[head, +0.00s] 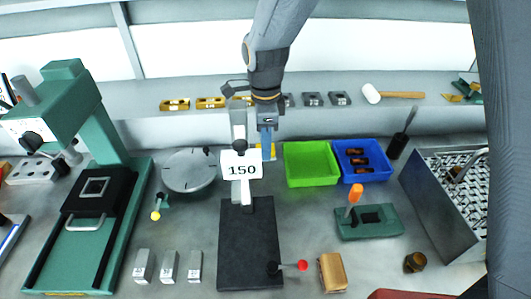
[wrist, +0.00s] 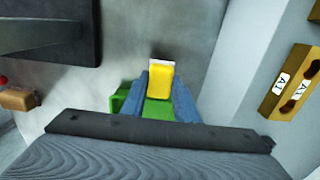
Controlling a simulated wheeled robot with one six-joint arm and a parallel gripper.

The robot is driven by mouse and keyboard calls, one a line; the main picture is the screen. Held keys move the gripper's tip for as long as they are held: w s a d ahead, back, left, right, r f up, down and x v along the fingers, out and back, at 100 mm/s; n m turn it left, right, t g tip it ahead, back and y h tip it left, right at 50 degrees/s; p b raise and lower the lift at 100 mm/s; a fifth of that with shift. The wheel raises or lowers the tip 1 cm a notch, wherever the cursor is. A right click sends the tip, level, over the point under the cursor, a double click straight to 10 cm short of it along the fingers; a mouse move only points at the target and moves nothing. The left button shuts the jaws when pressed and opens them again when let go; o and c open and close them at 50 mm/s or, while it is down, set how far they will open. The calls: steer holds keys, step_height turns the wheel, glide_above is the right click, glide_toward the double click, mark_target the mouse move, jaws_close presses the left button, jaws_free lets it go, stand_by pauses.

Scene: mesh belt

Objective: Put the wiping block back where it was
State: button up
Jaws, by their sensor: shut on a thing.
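In the head view the block is mostly hidden behind the fingers and the sign. It looks raised off the bench, but its exact height cannot be told. Its former place is not marked in view.
A blue tray (head: 362,175) adjoins the green tray. The back shelf holds yellow and grey blocks and a white mallet (head: 371,93). A round plate (head: 188,171) and green press (head: 110,190) stand left. A brown block (head: 333,272) and green fixture (head: 368,222) are nearer right.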

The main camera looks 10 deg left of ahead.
steer(key=shift+f+p, duration=0.4)
steer(key=shift+f, duration=1.4)
steer(key=shift+f, duration=0.15)
steer(key=o, duration=1.1)
step_height(320, 180, up, 12)
steer(key=b, duration=0.3)
steer(key=shift+r, duration=0.2)
steer(key=s+d+f+n, duration=0.2)
steer(key=d+n, duration=0.3)
steer(key=d, duration=0.4)
steer(key=s+d+f+n+t, duration=0.1)
steer(key=s+d+f+n, duration=0.1)
steer(key=d+n, duration=0.3)
steer(key=s+d+f+n, duration=0.3)
steer(key=s+d+n, duration=0.1)
steer(key=d, duration=0.9)
steer(key=shift+s+d+n, duration=0.35)
steer(key=shift+d+n, duration=0.05)
steer(key=shift+s+d+f+n, duration=0.15)
steer(key=shift+s+d+n, duration=0.15)
